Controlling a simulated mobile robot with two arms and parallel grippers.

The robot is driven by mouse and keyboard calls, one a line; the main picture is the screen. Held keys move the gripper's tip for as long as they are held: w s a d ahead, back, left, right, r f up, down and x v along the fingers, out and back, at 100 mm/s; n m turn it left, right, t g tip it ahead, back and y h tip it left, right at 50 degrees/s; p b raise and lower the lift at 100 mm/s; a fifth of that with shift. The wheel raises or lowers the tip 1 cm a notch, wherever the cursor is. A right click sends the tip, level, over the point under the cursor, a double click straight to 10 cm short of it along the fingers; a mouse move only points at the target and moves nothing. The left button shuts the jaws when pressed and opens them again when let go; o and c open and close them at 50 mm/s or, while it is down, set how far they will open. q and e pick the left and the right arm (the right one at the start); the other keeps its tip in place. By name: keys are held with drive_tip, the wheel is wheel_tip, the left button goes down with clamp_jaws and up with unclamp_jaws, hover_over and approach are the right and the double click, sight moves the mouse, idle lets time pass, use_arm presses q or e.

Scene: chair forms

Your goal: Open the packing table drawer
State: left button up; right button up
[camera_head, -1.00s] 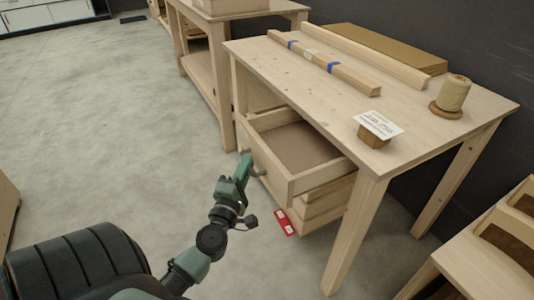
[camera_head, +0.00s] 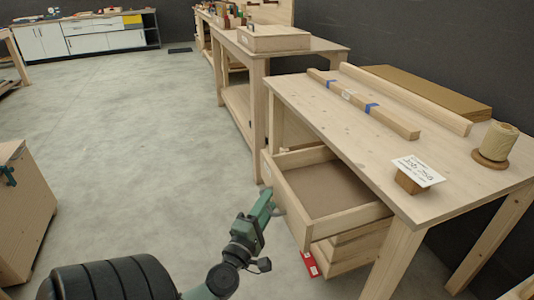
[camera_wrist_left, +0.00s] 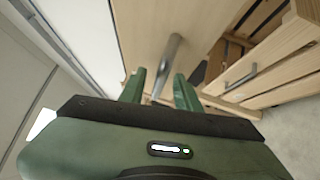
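The packing table (camera_head: 345,130) stands at the right. Its top drawer (camera_head: 325,192) is pulled out and its inside shows empty. The drawer's grey bar handle shows in the left wrist view (camera_wrist_left: 169,60), on a pale wooden front. My left gripper (camera_head: 270,199) is at the drawer's front in the head view. In the left wrist view my left gripper (camera_wrist_left: 162,82) has its two green fingers apart, with the handle between them and gaps visible at the sides. My right gripper is not in view.
On the tabletop are a wooden bar with blue bands (camera_head: 365,103), a twine spool (camera_head: 495,142) and a card on a block (camera_head: 417,171). A red tag (camera_head: 310,263) is below the drawer. A crate (camera_head: 22,215) stands at left. The floor between is clear.

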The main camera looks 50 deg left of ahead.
use_arm(q)
drive_tip(key=shift+s, duration=0.1)
drive_tip(key=shift+s+d+f, duration=0.1)
drive_tip(key=shift+s, duration=0.1)
drive_tip(key=r+b+v, duration=0.1)
drive_tip(key=b+v, duration=0.1)
drive_tip(key=v, duration=0.5)
drive_tip(key=shift+f, duration=0.45)
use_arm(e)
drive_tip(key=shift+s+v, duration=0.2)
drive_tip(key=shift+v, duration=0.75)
use_arm(q)
drive_tip(key=shift+s+d+f, duration=0.1)
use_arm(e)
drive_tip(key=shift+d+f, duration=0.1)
